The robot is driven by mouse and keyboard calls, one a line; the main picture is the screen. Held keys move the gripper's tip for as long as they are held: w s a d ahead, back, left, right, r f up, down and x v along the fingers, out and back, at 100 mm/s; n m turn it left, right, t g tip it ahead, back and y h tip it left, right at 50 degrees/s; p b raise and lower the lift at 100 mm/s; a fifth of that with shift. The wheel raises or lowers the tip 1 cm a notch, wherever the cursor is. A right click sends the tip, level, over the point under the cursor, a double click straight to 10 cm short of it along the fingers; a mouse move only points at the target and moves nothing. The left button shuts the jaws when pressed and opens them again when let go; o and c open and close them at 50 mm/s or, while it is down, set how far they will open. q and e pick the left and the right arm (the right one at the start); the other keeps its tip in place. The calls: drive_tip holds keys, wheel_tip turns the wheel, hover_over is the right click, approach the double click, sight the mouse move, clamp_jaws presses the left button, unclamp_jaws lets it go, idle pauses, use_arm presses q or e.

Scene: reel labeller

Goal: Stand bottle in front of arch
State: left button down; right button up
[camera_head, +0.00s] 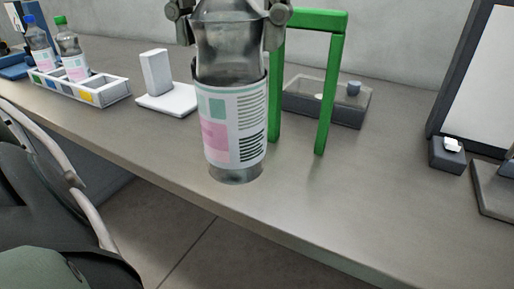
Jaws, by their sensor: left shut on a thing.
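A clear bottle (234,125) with a white, pink and green label stands upright in the middle of the head view. My left gripper (229,14) is shut on its upper part, with one finger on each side; the rest of the gripper is cut off by the top edge. The bottle's base is close to the table's front edge; I cannot tell whether it touches the surface. The green arch (327,90) stands behind and to the right of the bottle, which hides part of its left leg. My right gripper is not in view.
A white rack (112,93) at the left holds two bottles with blue and green caps. A white stand (170,100) is left of the bottle. A grey bin (345,115) sits behind the arch. A dark-framed panel (483,85) stands right. The table (385,200) is clear at front right.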

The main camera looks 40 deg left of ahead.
use_arm(q)
drive_tip(key=shift+s+a+f, duration=0.1)
drive_tip(key=shift+s+a, duration=0.1)
drive_tip(key=shift+a, duration=0.05)
drive_tip(key=w+a+f+p, duration=0.1)
drive_tip(key=w+f, duration=1)
drive_tip(key=shift+w+a+p, duration=0.15)
drive_tip(key=shift+a+p, duration=0.15)
drive_tip(key=shift+a, duration=0.05)
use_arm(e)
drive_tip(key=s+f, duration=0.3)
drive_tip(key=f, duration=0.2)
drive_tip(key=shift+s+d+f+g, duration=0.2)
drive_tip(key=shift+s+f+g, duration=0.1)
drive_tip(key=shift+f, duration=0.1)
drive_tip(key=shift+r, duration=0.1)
